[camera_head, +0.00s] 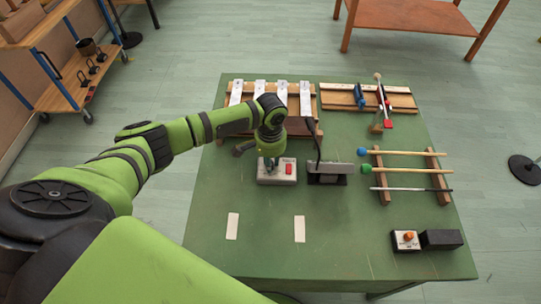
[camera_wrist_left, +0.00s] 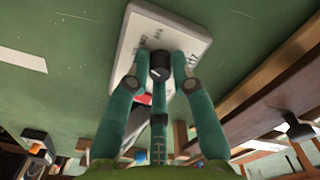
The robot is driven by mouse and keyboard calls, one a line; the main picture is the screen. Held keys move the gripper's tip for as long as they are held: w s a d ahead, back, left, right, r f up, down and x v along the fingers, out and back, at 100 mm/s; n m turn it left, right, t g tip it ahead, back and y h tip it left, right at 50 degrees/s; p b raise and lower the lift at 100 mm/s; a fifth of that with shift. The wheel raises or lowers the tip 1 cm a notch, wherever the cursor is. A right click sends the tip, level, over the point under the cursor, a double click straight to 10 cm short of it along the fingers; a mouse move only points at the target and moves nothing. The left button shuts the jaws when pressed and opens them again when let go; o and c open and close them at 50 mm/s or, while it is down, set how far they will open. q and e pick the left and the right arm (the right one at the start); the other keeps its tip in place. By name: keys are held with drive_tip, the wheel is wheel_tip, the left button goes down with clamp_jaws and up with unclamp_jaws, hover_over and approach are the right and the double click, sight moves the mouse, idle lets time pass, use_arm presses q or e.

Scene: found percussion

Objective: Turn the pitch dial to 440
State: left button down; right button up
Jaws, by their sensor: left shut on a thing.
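The pitch dial is a small black knob (camera_wrist_left: 160,67) on a pale grey box (camera_wrist_left: 190,28) with dark markings around it, too small to read surely. My left gripper (camera_wrist_left: 160,60) has its green fingers closed around the knob. In the head view the box (camera_head: 277,179) lies on the green table, with a red part (camera_head: 289,169) on its right side. My left gripper (camera_head: 268,161) comes down on it from above there and hides most of the knob. The pointer's setting cannot be told. My right gripper is not in view.
A bar instrument (camera_head: 305,92) stands behind the box. A dark metal block (camera_head: 329,170) sits close to its right. Mallets (camera_head: 415,171) lie on a wooden rack at the right. Two white strips (camera_head: 232,226) (camera_head: 299,229) lie in front, with bare table (camera_head: 265,250) around them.

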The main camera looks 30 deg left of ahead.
use_arm(q)
drive_tip(key=shift+s+r+n+p, duration=0.1)
drive_tip(key=shift+n+p, duration=1.55)
drive_tip(key=shift+n, duration=0.05)
drive_tip(key=shift+f, duration=0.2)
drive_tip(key=c, duration=1.1)
unclamp_jaws()
drive_tip(key=shift+o, duration=0.2)
drive_tip(key=shift+r, duration=0.25)
wheel_tip(320, 180, up, 12)
drive_tip(key=shift+f, duration=0.2)
